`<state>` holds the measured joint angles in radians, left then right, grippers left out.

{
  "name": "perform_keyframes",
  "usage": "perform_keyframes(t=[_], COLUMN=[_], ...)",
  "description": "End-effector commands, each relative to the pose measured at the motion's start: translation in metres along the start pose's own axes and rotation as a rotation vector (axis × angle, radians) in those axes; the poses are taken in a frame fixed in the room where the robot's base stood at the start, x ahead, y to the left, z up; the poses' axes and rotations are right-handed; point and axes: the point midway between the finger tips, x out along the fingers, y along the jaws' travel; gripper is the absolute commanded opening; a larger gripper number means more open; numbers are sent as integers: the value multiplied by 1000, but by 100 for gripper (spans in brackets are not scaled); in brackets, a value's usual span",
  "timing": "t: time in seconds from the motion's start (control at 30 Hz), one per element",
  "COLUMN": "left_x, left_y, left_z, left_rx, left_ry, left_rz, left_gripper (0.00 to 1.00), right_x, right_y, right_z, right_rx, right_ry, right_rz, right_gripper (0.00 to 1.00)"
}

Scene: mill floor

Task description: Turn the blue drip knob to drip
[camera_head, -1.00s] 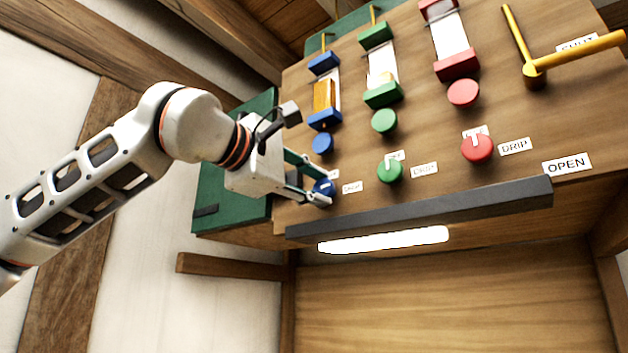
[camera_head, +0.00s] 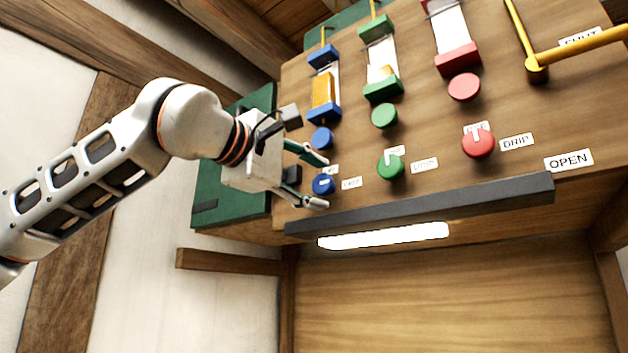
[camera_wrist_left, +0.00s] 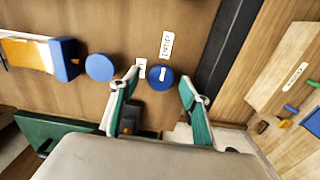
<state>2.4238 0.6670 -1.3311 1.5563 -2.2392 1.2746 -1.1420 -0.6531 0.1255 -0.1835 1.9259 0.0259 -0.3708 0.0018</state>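The blue drip knob (camera_head: 323,184) sits low on the left of the wooden panel, below a round blue button (camera_head: 321,138). In the left wrist view the knob (camera_wrist_left: 161,78) has a white mark pointing roughly towards the DRIP label (camera_wrist_left: 167,45), not the small label (camera_wrist_left: 141,68) beside it. In the head view the DRIP label (camera_head: 351,183) is right of the knob. My left gripper (camera_head: 321,182) is open, one finger above the knob and one below, with gaps on both sides. My right gripper is not in view.
Green (camera_head: 390,167) and red (camera_head: 478,143) knobs stand to the right, marks towards their upper labels. A yellow lever (camera_head: 537,72) is at the upper right. A dark rail (camera_head: 420,208) runs below the knobs, close to my lower finger.

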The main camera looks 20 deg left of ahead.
Motion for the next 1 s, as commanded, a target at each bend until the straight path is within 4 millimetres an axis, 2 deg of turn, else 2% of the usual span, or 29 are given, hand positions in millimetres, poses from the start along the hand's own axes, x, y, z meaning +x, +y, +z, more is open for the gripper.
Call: perform_keyframes(t=[0.37, 0.47, 0.8, 1.0], left_x=[-6, -18, -85, -111], left_y=[0, 0, 0, 0], left_z=[2, 1, 0, 0], left_rx=[0, -1, -1, -1], left_ry=[-3, -2, -1, -1], left_rz=[-1, 0, 1, -1], left_gripper=[45, 45, 45, 45], right_x=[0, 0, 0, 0], right_y=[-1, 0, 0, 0], right_z=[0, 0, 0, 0], right_rx=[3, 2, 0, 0], right_ry=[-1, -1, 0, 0], right_rz=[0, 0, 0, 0], right_gripper=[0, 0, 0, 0])
